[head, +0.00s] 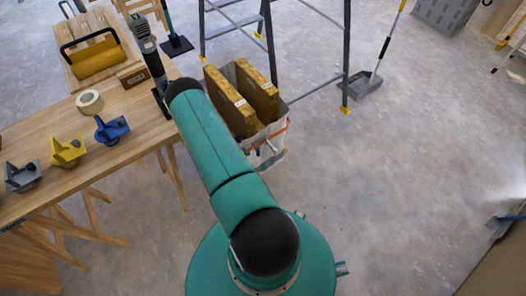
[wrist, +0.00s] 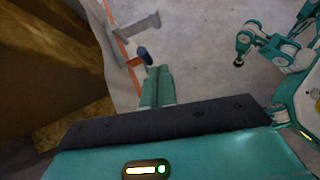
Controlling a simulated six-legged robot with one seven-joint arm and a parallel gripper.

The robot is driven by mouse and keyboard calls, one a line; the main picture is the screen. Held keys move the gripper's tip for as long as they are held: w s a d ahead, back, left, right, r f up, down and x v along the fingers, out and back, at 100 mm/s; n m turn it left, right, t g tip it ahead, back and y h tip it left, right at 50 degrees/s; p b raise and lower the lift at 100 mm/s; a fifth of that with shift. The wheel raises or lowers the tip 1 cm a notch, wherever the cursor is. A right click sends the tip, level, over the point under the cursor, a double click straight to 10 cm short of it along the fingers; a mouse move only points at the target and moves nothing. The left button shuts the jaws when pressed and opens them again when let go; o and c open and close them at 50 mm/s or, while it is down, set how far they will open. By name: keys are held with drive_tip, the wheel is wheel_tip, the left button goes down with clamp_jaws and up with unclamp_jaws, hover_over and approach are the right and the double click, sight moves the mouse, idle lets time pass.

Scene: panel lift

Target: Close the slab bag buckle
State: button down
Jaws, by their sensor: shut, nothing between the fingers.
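The slab bag (head: 272,155) is a pale open-topped bag standing on the floor, with two brown-yellow slabs (head: 230,100) upright in it. Its side fills the upper left of the wrist view (wrist: 118,45), crossed by an orange strap (wrist: 123,50). A pale bracket-like buckle part (wrist: 137,25) sticks out from the strap. A small dark blue piece (wrist: 143,55), perhaps the buckle's lever, lies just beyond my fingertips. My gripper (wrist: 157,72) is shut and empty, beside the bag wall; I cannot tell whether it touches the blue piece. In the head view my gripper is hidden.
A stepladder or scaffold frame (head: 346,60) stands behind the bag.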

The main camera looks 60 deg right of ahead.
sight(272, 148)
drive_tip(key=s+d+r+x, duration=0.1)
drive_tip(key=r+x, duration=0.1)
drive_tip(key=x, duration=1.1)
drive_tip(key=shift+s+d, duration=0.2)
drive_tip(key=shift+d, duration=0.1)
